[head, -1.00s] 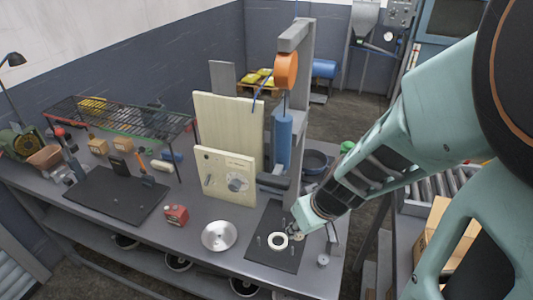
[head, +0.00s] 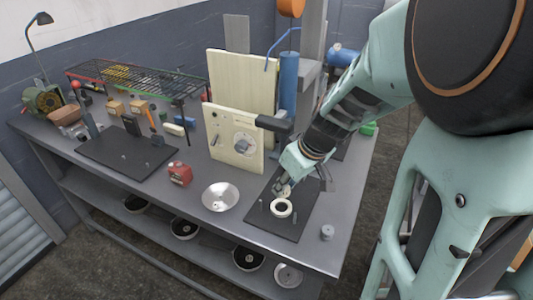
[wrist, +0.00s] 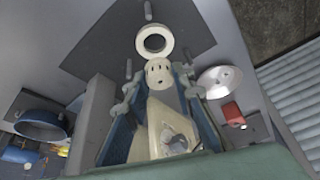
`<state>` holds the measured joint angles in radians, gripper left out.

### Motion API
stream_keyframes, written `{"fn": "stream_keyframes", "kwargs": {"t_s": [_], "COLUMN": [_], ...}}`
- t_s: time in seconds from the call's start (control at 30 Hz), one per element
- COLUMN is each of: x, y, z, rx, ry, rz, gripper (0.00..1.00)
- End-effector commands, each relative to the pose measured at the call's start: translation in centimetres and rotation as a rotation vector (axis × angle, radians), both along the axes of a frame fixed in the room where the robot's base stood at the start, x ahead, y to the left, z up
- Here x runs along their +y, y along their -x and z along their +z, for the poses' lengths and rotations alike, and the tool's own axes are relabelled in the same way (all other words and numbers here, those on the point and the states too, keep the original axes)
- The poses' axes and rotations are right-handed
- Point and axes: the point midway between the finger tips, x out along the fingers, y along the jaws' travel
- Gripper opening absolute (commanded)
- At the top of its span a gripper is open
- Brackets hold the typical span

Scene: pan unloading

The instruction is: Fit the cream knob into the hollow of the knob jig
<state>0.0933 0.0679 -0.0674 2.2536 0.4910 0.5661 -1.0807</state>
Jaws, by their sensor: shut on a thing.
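The knob jig (head: 281,208) is a pale ring with a dark, empty-looking hollow, lying on a dark mat (head: 294,228). It also shows at the top of the wrist view (wrist: 139,41). My gripper (head: 285,188) is just behind the jig in the head view. It is shut on the cream knob (wrist: 159,73), which has small dark holes in its visible face. In the wrist view the knob sits between the fingertips, just below the ring in the picture and apart from the hollow. Its height above the mat is hard to judge.
Thin pegs stand on the mat near the jig. A silver dish (head: 220,196) and a red box (head: 179,174) are to the left. A cream panel (head: 233,137) stands behind, with a blue cylinder (head: 289,82) near it. A small grey cylinder (head: 327,232) is at the right front.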

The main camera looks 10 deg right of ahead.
Motion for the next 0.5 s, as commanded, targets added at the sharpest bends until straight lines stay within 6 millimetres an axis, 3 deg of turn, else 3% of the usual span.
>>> {"fn": "stream_keyframes", "kwargs": {"t_s": [0.5], "x": [-0.37], "y": [-0.55], "z": [-1.24], "rx": [0.002], "ry": [0.002], "rz": [0.013], "gripper": [0.05]}}
